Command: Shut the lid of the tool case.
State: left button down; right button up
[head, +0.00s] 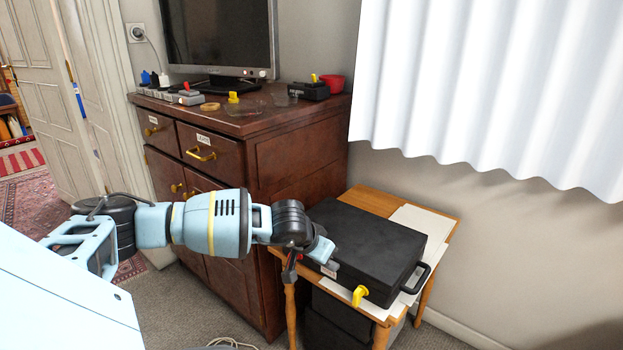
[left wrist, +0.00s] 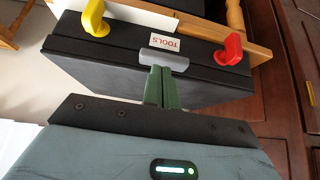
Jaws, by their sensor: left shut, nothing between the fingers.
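The black tool case (head: 370,245) lies on a small wooden table. Its lid appears down flat on the body, with no gap visible. On its front, in the left wrist view, are a yellow latch (left wrist: 93,18), a red latch (left wrist: 230,48), a TOOLS label (left wrist: 165,43) and a grey piece (left wrist: 163,60). I cannot tell whether the latches are fastened. My left gripper (left wrist: 164,72) is shut and empty, its green fingertips right at the grey piece on the case front; contact is unclear. My right gripper is not in view.
A side handle (head: 417,278) sticks out from the case. The wooden table (head: 370,199) has a white sheet on it and dark boxes below. A brown cabinet (head: 300,155) with a screen and small items stands left behind it. A white curtain (head: 490,90) hangs behind.

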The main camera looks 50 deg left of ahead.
pick_arm(q)
jog(key=s+d, duration=0.2)
jog(key=s, duration=0.7)
jog(key=shift+d+f, duration=0.2)
jog(key=shift+f, duration=0.05)
jog(key=shift+s, duration=0.1)
